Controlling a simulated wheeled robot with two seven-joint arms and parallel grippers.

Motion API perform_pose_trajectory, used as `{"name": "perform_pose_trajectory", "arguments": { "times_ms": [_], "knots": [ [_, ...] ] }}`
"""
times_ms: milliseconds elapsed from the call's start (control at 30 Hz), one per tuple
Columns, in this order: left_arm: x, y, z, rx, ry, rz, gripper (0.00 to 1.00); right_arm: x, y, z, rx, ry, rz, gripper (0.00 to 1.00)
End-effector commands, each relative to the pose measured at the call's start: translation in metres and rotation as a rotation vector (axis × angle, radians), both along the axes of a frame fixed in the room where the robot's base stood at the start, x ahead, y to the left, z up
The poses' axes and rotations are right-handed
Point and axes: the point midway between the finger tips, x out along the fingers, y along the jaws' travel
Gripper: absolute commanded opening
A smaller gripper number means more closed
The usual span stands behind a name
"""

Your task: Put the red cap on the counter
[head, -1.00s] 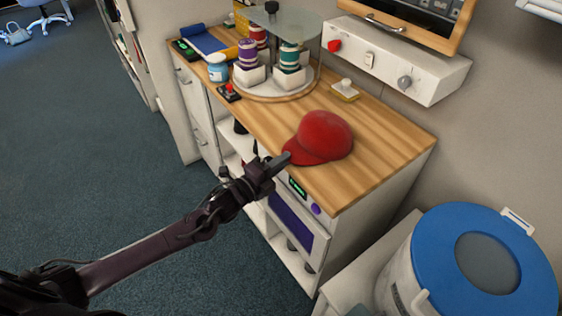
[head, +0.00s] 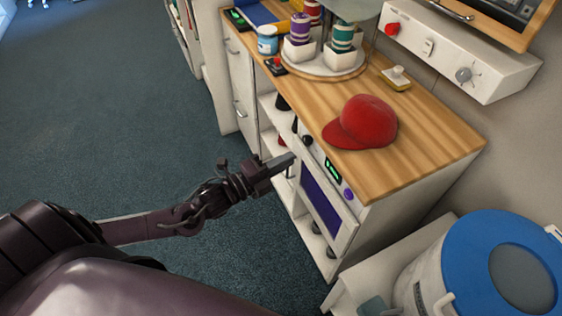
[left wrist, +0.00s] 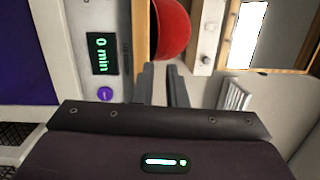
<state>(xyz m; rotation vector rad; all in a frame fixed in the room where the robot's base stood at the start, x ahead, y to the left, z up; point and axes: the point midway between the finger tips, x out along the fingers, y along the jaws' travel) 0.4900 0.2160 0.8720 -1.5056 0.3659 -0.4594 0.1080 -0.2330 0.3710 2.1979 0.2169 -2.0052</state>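The red cap (head: 366,122) rests on the wooden counter (head: 425,150), near its front edge, with its brim toward the front left. It also shows in the left wrist view (left wrist: 174,28), beyond the fingertips. My left gripper (head: 284,162) is in front of the counter, apart from the cap and lower than the counter top. In the left wrist view its two fingers (left wrist: 160,84) stand a little apart with nothing between them. My right gripper is not in view.
A round turntable (head: 322,68) with spools in white holders stands farther back on the counter. A yellow-based block (head: 396,78) lies behind the cap. An oven front (head: 325,195) is below the counter. A blue-lidded bin (head: 465,265) stands at the right.

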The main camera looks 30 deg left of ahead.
Motion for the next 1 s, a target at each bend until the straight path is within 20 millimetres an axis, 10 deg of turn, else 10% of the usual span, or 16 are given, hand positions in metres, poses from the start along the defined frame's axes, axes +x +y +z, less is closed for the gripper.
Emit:
{"name": "perform_pose_trajectory", "arguments": {
  "times_ms": [333, 467, 600, 733, 1000],
  "knots": [
    [-0.004, 0.003, -0.001, -0.001, 0.002, 0.003, 0.12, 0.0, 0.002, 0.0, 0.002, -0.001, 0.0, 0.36],
    [0.003, 0.021, -0.031, -0.03, 0.083, 0.069, 0.12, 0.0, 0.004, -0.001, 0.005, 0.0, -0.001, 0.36],
    [0.004, 0.073, -0.127, -0.142, 0.334, 0.277, 0.12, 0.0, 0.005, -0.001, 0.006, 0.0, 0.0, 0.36],
    [-0.036, 0.115, -0.245, -0.315, 0.644, 0.539, 0.12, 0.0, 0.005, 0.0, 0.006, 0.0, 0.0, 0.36],
    [-0.222, 0.097, -0.438, -0.654, 1.231, 1.046, 0.12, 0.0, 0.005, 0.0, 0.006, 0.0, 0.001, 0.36]
  ]
}}
